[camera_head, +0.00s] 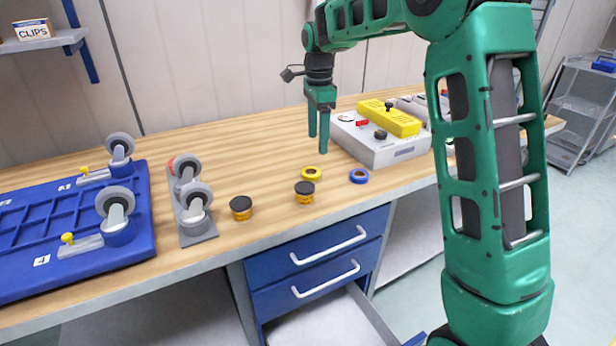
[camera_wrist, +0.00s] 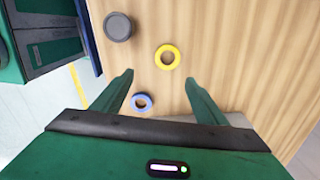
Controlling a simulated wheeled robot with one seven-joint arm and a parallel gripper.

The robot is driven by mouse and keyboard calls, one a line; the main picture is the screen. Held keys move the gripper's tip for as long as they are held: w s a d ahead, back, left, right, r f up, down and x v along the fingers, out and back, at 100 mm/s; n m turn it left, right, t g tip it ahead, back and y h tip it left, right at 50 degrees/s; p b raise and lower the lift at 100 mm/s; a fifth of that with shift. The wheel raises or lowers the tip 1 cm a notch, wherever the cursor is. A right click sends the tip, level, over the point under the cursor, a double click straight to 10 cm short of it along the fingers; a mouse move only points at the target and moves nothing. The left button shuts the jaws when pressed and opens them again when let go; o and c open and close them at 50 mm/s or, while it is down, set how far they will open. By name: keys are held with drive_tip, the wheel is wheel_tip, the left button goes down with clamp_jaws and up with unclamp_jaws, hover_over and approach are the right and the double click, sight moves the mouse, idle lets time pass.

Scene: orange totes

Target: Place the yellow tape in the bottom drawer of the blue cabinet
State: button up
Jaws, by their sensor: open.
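The yellow tape (camera_head: 311,173) lies flat on the wooden workbench, and it also shows in the wrist view (camera_wrist: 167,57). My gripper (camera_head: 318,142) points down above the bench, open and empty, with the tape below its fingertips. In the wrist view the fingers (camera_wrist: 162,90) are spread, with the tape a little beyond their tips. The blue cabinet (camera_head: 318,243) is under the bench. Its two upper drawers are shut. The bottom drawer (camera_head: 330,325) is pulled out; its pale inside shows, and its lower part is cut off by the frame edge.
A blue tape (camera_head: 358,176) lies right of the yellow one. A grey control box (camera_head: 385,147) stands behind at right. Casters (camera_head: 193,200) and a blue pallet (camera_head: 60,225) are at left.

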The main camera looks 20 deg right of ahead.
drive_tip(key=shift+m, duration=0.3)
drive_tip(key=f, duration=0.2)
drive_tip(key=w+a+f, duration=0.1)
drive_tip(key=f, duration=0.3)
drive_tip(key=shift+w+a, duration=0.3)
drive_tip(key=shift+a, duration=0.05)
drive_tip(key=shift+d+f, duration=0.15)
drive_tip(key=shift+f, duration=2.6)
drive_tip(key=c, duration=1.2)
drive_tip(key=shift+r, duration=0.15)
